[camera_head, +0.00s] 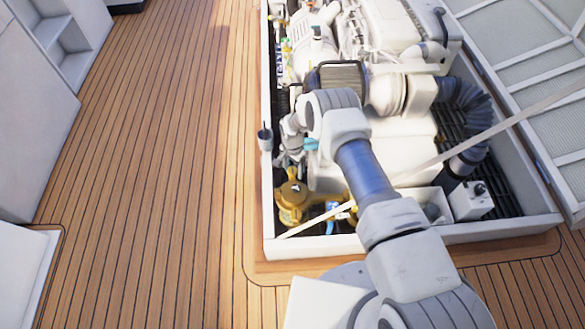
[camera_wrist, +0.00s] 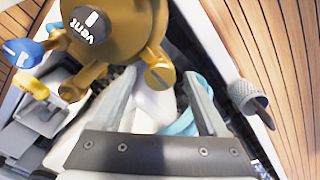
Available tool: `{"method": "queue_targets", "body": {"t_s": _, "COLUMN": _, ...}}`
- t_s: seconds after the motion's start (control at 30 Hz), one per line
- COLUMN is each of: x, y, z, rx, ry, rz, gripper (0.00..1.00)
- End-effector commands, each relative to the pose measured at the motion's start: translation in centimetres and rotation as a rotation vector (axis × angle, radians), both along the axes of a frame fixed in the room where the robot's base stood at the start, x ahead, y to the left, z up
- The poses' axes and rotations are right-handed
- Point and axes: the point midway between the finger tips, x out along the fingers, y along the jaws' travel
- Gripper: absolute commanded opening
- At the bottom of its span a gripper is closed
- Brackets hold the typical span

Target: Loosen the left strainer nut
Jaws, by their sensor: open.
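The brass strainer (camera_head: 291,200) stands in the near left corner of the open hatch. In the wrist view the strainer (camera_wrist: 120,40) fills the top, with a black cap (camera_wrist: 88,22) marked "vent". Brass arms stick out from its side; one has a round end (camera_wrist: 160,76), another end (camera_wrist: 70,92) is farther left. I cannot tell which one is the left strainer nut. My gripper (camera_wrist: 164,78) is open and empty, its two fingers pointing toward the strainer, with the round end showing between and just beyond the tips. Whether they touch is unclear. In the head view my gripper (camera_head: 287,155) is partly hidden.
A blue handle (camera_wrist: 22,52) and a yellow handle (camera_wrist: 28,86) sit left of the strainer. A grey cup-like fitting (camera_wrist: 250,98) is on the hatch rim at right. A cyan hose (camera_wrist: 183,124) lies below the fingers. A pale strut (camera_head: 500,127) crosses the hatch. Deck (camera_head: 150,180) is clear.

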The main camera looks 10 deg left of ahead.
Motion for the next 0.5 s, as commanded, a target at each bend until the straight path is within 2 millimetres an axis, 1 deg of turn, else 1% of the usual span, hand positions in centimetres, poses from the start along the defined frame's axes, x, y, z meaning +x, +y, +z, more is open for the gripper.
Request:
{"method": "queue_targets", "body": {"t_s": 0.07, "x": 0.0, "y": 0.0, "z": 0.03, "rx": 0.0, "ry": 0.0, "rz": 0.0, "gripper": 0.76}}
{"method": "queue_targets", "body": {"t_s": 0.1, "x": 0.0, "y": 0.0, "z": 0.03, "rx": 0.0, "ry": 0.0, "rz": 0.0, "gripper": 0.73}}
{"method": "queue_targets", "body": {"t_s": 0.17, "x": 0.01, "y": -0.01, "z": 0.04, "rx": 0.0, "ry": 0.0, "rz": 0.0, "gripper": 0.62}}
{"method": "queue_targets", "body": {"t_s": 0.2, "x": 0.0, "y": 0.0, "z": 0.04, "rx": 0.0, "ry": 0.0, "rz": 0.0, "gripper": 0.55}}
{"method": "queue_targets", "body": {"t_s": 0.37, "x": 0.0, "y": -0.01, "z": 0.05, "rx": 0.0, "ry": 0.0, "rz": 0.0, "gripper": 0.26}}
{"method": "queue_targets", "body": {"t_s": 0.5, "x": 0.0, "y": -0.02, "z": 0.05, "rx": -0.001, "ry": 0.001, "rz": 0.0, "gripper": 0.01}}
